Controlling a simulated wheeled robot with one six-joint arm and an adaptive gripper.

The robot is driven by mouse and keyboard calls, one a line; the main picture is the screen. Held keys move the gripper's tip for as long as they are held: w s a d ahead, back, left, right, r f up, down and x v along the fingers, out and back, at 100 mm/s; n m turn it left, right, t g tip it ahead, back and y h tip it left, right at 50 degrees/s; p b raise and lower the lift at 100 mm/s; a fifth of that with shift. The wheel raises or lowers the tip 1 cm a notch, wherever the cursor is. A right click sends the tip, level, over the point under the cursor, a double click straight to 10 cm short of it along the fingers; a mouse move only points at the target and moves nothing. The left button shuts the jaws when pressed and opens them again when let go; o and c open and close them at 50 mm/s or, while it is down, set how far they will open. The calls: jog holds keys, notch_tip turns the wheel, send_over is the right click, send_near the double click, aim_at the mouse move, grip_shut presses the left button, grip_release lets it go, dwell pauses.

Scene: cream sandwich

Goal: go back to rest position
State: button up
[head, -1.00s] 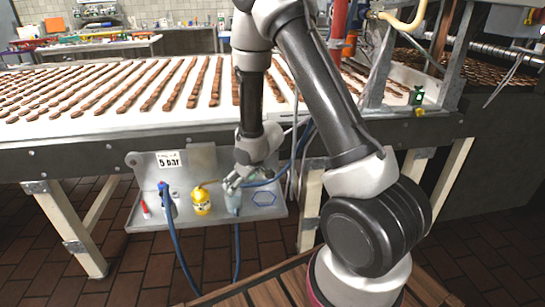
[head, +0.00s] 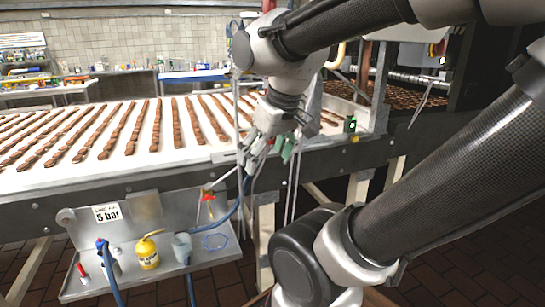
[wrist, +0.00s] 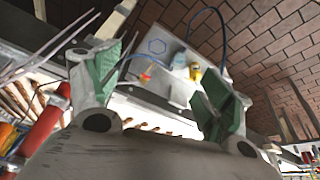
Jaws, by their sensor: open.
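My gripper (head: 268,152) is raised in front of the conveyor's edge, above and to the right of the small metal shelf. It also shows in the wrist view (wrist: 163,90), with its two green-padded fingers spread wide and nothing between them. The grey-blue object (head: 182,247) stands on the shelf, apart from the gripper, with a blue hose beside it. My arm is bent across the right side of the head view.
The conveyor (head: 140,165) carries rows of brown bars behind my gripper. A green device (head: 350,124) sits on the conveyor's edge. Thin cables hang close to my gripper.

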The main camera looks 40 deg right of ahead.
jog(key=shift+s+r, duration=0.2)
jog(key=shift+s, duration=1)
dwell(0.4)
